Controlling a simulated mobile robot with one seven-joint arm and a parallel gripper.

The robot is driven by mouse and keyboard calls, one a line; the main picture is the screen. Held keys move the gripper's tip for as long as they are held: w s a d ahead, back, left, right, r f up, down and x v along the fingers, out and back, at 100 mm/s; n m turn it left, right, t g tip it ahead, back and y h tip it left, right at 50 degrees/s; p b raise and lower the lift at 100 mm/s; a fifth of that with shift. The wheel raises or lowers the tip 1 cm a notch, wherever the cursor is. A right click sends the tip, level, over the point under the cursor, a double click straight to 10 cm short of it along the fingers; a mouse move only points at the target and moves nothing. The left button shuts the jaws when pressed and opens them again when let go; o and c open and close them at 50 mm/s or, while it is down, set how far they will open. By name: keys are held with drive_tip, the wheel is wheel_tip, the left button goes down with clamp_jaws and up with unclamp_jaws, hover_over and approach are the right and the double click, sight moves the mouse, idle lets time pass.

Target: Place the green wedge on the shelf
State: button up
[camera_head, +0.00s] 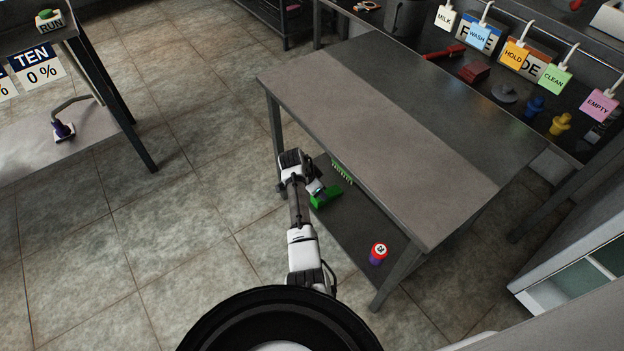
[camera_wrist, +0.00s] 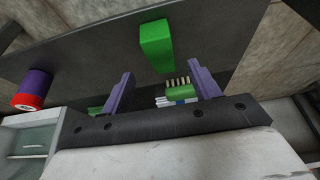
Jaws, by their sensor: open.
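The green wedge (camera_head: 327,196) lies on the dark lower shelf (camera_head: 352,232) of the metal table, near its left end. In the wrist view the green wedge (camera_wrist: 156,45) shows as a block just beyond the fingertips, apart from them. My gripper (camera_head: 317,189) is low beside the table, close to the wedge, and partly hides it. In the wrist view my gripper (camera_wrist: 162,88) has its two purple fingers spread wide, with nothing held. A green brush (camera_wrist: 180,91) with pale bristles appears between the fingers in the picture; its depth is hard to tell.
The green bristles (camera_head: 343,171) show under the tabletop edge (camera_head: 380,140), which overhangs the lower shelf. A red and purple can (camera_head: 378,253) stands at the shelf's near end. A back counter holds hanging tags and colored parts. Open floor (camera_head: 190,215) lies to the left.

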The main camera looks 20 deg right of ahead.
drive_tip(key=shift+p+v, duration=0.4)
drive_tip(key=shift+v, duration=1.95)
